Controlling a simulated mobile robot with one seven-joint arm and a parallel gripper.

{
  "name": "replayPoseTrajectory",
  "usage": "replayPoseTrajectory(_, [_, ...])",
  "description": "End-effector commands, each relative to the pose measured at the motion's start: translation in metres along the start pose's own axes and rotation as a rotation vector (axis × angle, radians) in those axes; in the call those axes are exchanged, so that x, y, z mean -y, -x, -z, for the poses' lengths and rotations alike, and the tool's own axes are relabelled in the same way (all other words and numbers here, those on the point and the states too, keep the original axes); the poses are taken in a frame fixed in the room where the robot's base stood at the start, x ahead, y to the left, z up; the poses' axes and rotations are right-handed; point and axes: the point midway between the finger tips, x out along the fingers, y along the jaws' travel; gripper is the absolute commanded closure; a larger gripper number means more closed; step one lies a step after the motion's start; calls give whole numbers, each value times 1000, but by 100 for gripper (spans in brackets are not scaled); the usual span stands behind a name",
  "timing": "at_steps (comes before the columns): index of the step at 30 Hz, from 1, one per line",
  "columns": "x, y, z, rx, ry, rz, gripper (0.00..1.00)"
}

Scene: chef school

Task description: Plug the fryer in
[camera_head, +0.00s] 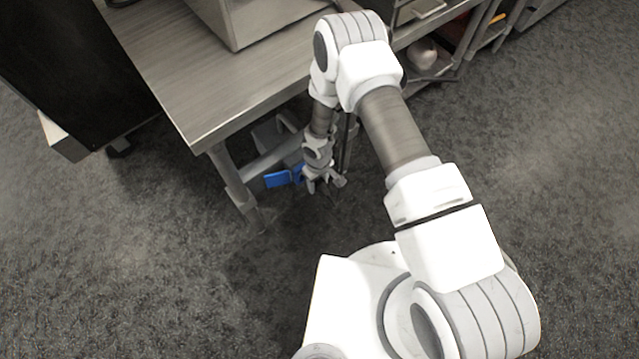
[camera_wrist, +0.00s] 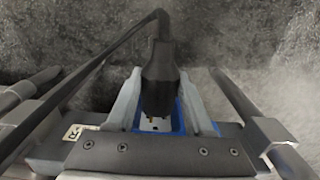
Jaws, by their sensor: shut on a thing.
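My gripper (camera_head: 325,184) hangs low beside the metal table, near its lower frame. In the wrist view, its grey fingers (camera_wrist: 160,85) are shut on a black plug (camera_wrist: 160,85). The plug's black cable (camera_wrist: 115,54) rises from its top and bends down to the left. Small gold-coloured prongs show at the plug's lower end. A blue-edged socket with a pale face (camera_wrist: 168,125) shows just below the prongs. I cannot tell whether the prongs touch it. In the head view, a blue piece (camera_head: 277,179) shows left of my gripper. I cannot identify the fryer for sure.
The metal table (camera_head: 215,85) stands above and left of my gripper, with a leg (camera_head: 232,185) close by. A metal box (camera_head: 265,18) stands on it. A dark cabinet (camera_head: 75,70) is at the left. The grey floor (camera_head: 150,260) is clear in front.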

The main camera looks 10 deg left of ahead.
Motion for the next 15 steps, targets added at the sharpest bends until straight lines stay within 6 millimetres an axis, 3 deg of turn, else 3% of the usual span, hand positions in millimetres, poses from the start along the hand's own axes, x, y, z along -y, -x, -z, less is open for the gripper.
replayPoseTrajectory(15, [0, 0, 11, 0, 0, 1, 100])
